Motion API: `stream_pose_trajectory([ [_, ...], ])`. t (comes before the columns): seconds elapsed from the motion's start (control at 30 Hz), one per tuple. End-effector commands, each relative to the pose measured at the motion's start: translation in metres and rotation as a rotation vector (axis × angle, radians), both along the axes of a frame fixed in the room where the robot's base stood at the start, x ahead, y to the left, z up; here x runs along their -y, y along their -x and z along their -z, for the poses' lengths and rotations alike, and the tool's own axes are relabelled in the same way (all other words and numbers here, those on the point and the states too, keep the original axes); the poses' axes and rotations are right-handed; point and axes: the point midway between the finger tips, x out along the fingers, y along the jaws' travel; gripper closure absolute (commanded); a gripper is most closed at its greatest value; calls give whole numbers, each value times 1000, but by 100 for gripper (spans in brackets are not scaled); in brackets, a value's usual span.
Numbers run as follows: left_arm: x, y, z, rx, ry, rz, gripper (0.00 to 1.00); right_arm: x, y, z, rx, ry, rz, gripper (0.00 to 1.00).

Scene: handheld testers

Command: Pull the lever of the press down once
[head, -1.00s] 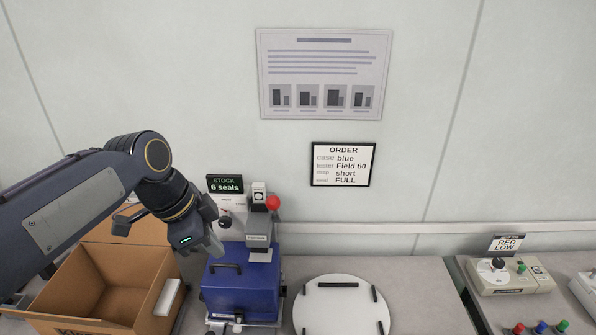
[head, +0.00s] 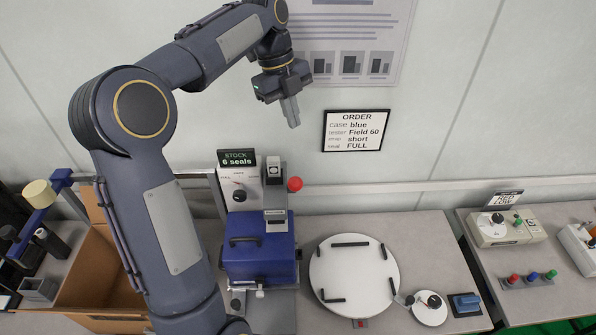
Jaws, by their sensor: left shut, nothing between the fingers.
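The press (head: 275,190) is a grey upright machine at the back of the table, with a small "STOCK 6 seals" sign (head: 237,158) beside it. The red ball of its lever (head: 295,184) sticks out at the right of its head. A blue case (head: 258,255) with a dark handle stands beneath the press head. My left gripper (head: 293,122) is shut and empty, with its fingers pointing down. In the picture it sits above the red ball, apart from it. My left arm hides part of the table left of the case. My right gripper is not in view.
A round white turntable (head: 350,290) with black stops lies right of the case. An open cardboard box (head: 85,265) and a blue device with a cream knob (head: 38,193) stand at left. An order sign (head: 356,130) hangs on the wall. A tester station (head: 505,230) is at right.

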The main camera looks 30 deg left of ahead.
Motion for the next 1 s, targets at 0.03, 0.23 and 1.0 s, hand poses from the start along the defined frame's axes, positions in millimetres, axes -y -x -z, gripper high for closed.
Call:
stream_pose_trajectory([
  [0.03, 0, 0, 0, 0, 0, 0, 100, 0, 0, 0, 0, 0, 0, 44],
  [0.23, 3, 4, 4, -2, 0, -1, 100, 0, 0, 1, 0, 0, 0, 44],
  [1.0, 36, 58, 54, 2, 0, -2, 100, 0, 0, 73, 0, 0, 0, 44],
])
